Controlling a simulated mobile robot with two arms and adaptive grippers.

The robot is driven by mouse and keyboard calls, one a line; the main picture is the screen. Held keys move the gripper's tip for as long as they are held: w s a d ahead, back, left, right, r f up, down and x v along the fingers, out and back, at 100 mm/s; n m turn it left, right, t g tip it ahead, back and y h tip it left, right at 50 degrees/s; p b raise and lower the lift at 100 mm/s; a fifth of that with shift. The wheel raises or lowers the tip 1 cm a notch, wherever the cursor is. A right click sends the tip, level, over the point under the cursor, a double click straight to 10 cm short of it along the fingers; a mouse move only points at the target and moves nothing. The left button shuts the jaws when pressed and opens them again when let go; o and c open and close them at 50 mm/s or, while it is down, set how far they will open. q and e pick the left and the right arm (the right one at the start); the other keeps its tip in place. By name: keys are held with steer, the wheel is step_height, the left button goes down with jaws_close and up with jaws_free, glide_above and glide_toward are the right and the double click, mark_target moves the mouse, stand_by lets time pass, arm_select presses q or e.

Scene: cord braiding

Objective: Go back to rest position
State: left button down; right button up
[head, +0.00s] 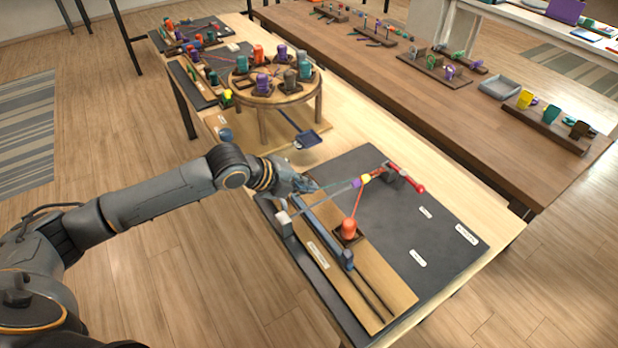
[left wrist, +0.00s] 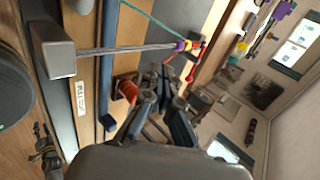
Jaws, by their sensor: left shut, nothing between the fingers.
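My left arm reaches in from the left in the head view. Its gripper (head: 303,185) is shut and empty above the left edge of the dark work mat (head: 430,215). In the left wrist view the closed fingers (left wrist: 160,88) point toward the work area, near the orange bobbin. A greyish cord runs from those pieces to a pale block (head: 283,217).
A round wooden stand (head: 265,98) with several coloured bobbins stands behind my gripper. Dark trays with more bobbins line the table's far left. A brown table (head: 440,105) stands beyond. Floor left is open.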

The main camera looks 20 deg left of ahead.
arm_select(q)
steer(key=shift+d+r, duration=0.1)
arm_select(e)
steer(key=shift+a+f, duration=0.1)
steer(key=shift+a, duration=0.1)
